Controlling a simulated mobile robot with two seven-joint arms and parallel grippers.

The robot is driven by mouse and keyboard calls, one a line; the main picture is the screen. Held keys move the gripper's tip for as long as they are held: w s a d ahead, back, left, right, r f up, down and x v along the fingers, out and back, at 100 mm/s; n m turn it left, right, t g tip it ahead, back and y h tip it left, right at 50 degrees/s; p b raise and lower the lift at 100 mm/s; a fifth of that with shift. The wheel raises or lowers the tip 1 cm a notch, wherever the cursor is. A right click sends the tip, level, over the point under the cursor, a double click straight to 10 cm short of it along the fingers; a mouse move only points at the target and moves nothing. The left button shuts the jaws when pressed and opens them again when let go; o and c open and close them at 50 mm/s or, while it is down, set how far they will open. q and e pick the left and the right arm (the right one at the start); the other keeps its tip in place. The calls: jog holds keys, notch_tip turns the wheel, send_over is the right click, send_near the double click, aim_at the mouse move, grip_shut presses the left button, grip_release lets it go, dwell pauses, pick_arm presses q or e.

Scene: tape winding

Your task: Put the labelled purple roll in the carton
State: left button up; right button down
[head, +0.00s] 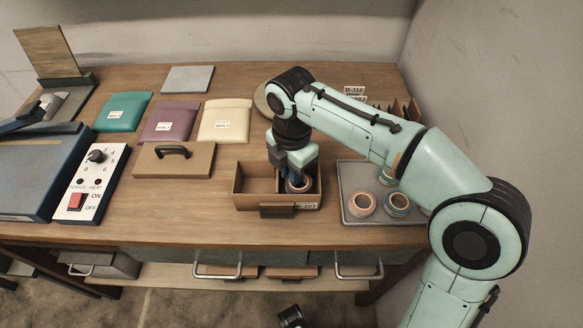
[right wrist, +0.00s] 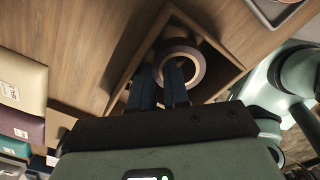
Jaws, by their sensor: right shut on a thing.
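The purple roll (head: 305,186) is in the right compartment of the open cardboard carton (head: 243,202). My right gripper (head: 291,178) reaches down into that compartment and is shut on the roll. In the right wrist view the roll (right wrist: 198,66) shows as a ring with a pale purple-grey face. One finger appears to be in its hole and the other outside its left side. Whether the roll rests on the carton floor is hard to tell, and its label is not readable. The carton's left compartment looks empty. My left gripper is not in view.
A grey tray (head: 348,217) with several other tape rolls stands right of the carton. A lidded box with a black handle (head: 174,151) and a switch panel (head: 97,184) are to the left. Coloured envelopes lie behind. The table's front edge is close to the carton.

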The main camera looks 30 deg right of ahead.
jog(key=shift+f, duration=0.15)
jog(key=c, duration=1.4)
grip_release()
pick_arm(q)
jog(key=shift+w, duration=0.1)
pick_arm(e)
notch_tip(320, 180, up, 5)
jog(key=shift+f+p, duration=0.1)
jog(key=shift+p, duration=0.8)
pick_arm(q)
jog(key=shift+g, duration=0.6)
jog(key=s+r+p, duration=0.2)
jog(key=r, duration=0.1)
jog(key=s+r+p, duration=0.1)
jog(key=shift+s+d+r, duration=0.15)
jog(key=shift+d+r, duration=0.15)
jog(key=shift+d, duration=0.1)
pick_arm(e)
notch_tip(320, 180, up, 8)
jog(key=shift+r, duration=0.25)
